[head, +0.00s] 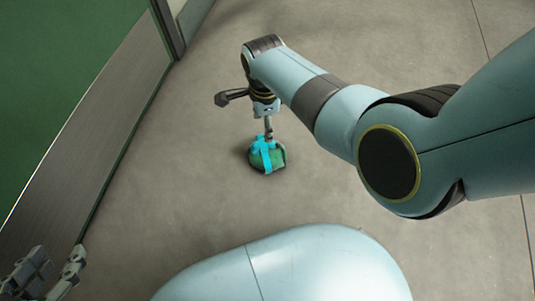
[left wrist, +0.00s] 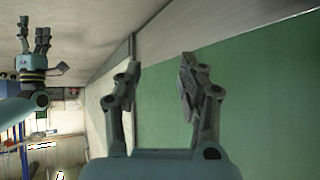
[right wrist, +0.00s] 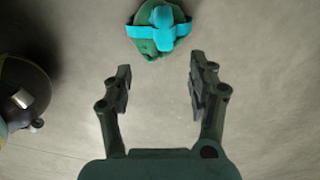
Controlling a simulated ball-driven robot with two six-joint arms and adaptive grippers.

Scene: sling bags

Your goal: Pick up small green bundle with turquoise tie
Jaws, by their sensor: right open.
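The small green bundle with its turquoise tie (head: 266,155) sits on the grey floor below my right arm in the head view. In the right wrist view the bundle (right wrist: 158,28) lies at the top middle, beyond the fingertips and apart from them. My right gripper (right wrist: 160,80) is open, with nothing between its fingers. In the head view it is seen end-on above the bundle and partly hidden by its own wrist. My left gripper (head: 52,272) is at the bottom left corner of the head view. In the left wrist view it (left wrist: 160,68) is open and empty.
A green panel with a grey lower band (head: 95,115) runs along the left side. It also fills the right of the left wrist view (left wrist: 240,95). The concrete floor (head: 200,200) around the bundle is clear. Blurred shelving (left wrist: 62,125) shows far off.

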